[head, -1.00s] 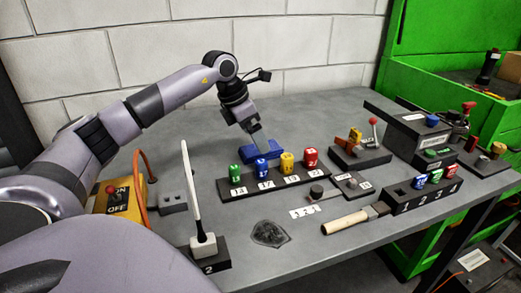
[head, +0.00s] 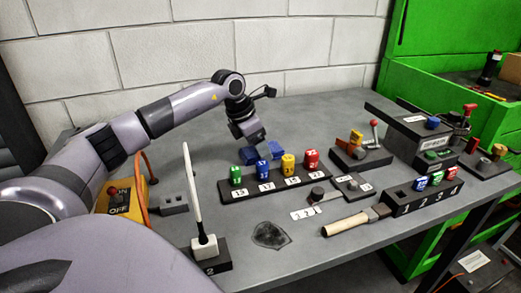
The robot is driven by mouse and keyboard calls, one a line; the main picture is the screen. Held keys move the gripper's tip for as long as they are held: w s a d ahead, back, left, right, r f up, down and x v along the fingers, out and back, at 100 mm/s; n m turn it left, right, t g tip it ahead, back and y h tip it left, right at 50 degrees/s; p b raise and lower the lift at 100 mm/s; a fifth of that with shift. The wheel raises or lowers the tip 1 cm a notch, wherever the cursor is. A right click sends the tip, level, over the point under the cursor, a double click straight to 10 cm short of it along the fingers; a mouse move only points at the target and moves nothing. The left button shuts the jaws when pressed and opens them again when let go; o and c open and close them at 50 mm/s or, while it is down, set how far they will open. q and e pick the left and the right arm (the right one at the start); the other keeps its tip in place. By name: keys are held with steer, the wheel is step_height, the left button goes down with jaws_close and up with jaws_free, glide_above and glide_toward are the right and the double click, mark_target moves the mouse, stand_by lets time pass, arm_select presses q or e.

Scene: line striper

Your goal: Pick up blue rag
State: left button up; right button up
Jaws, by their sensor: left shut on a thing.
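The blue rag (head: 276,150) is on the grey table, behind the row of colored knobs. My left gripper (head: 250,140) reaches down onto the rag's left part and is shut on it. The fingertips are mostly hidden by the gripper body and the rag's folds. The rag is low, at or very close to the tabletop; I cannot tell whether it is clear of it. My right gripper is not in view.
A black block (head: 274,188) with green, blue, yellow and red knobs stands just in front of the rag. A black lever block (head: 362,158) is to the right. A white upright lever (head: 192,195) stands front left. The table behind the rag is clear.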

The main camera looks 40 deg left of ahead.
arm_select(q)
steer(key=shift+r, duration=0.15)
step_height(320, 180, up, 20)
steer(key=p, duration=0.1)
steer(key=shift+p, duration=0.3)
